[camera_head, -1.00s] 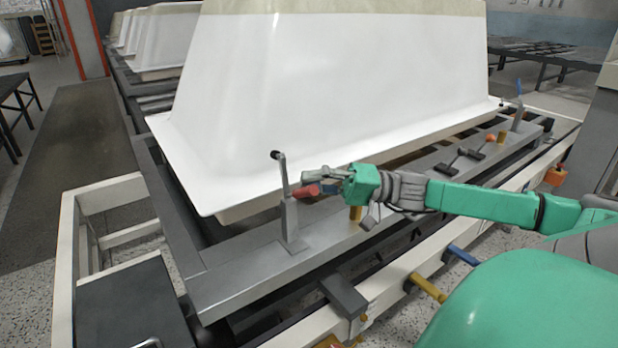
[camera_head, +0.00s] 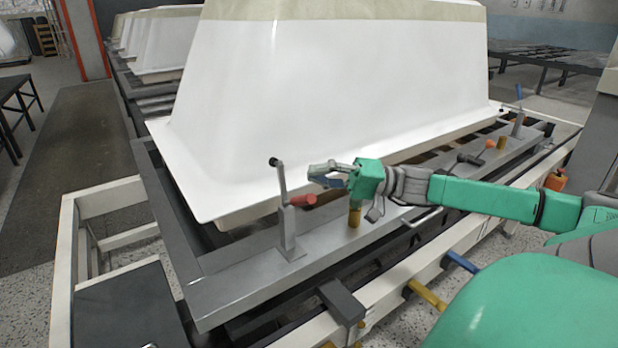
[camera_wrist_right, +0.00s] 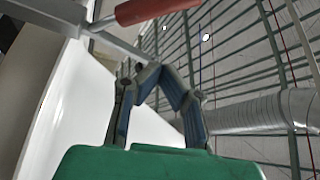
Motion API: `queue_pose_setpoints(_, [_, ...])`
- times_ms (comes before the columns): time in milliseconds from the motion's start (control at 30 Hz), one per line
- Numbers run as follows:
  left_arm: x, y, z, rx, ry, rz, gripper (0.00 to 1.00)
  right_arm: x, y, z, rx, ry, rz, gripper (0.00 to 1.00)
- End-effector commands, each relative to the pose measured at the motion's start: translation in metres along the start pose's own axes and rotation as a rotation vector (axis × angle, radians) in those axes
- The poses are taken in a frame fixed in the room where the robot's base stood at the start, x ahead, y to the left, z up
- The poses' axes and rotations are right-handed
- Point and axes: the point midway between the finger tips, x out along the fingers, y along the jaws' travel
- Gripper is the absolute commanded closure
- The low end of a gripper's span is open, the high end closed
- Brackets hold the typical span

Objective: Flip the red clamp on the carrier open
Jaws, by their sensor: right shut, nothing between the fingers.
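The clamp stands on the near rail of the carrier (camera_head: 240,277). Its red handle (camera_head: 303,200) sticks out to the right from a grey upright post (camera_head: 288,232). Its grey arm with a black tip (camera_head: 274,162) points up, clear of the white shell's rim. My right gripper (camera_head: 316,173) is shut and empty, a little above and to the right of the red handle, apart from it. In the right wrist view the red handle (camera_wrist_right: 155,10) lies at the top edge, beyond my shut fingers (camera_wrist_right: 158,78). My left gripper is not in view.
The white bathtub shell (camera_head: 330,100) rises just behind the rail. A yellow peg (camera_head: 354,216) stands to the right of the clamp. A second clamp with an orange end (camera_head: 489,144) lies farther right along the rail. Open space lies above the near rail.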

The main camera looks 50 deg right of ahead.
Motion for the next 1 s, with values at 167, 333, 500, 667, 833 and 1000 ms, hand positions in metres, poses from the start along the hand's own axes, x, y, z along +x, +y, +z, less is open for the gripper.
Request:
queue_pose_setpoints(167, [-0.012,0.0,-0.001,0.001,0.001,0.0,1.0,-0.036,0.007,-0.005,-0.004,0.004,0.0,1.0])
queue_pose_setpoints(333, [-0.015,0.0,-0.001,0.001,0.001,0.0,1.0,-0.057,0.014,-0.007,-0.008,0.002,0.001,1.0])
queue_pose_setpoints(500, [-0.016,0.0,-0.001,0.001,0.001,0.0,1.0,-0.067,0.017,-0.008,-0.007,0.002,-0.001,1.0])
queue_pose_setpoints(667, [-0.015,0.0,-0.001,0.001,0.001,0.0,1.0,-0.069,0.018,-0.009,-0.006,0.003,-0.003,1.0])
queue_pose_setpoints(833, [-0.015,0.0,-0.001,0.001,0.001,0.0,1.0,-0.069,0.018,-0.009,-0.006,0.003,-0.003,1.0])
queue_pose_setpoints(1000, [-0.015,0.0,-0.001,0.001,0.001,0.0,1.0,-0.068,0.018,-0.008,-0.007,0.002,-0.002,1.0])
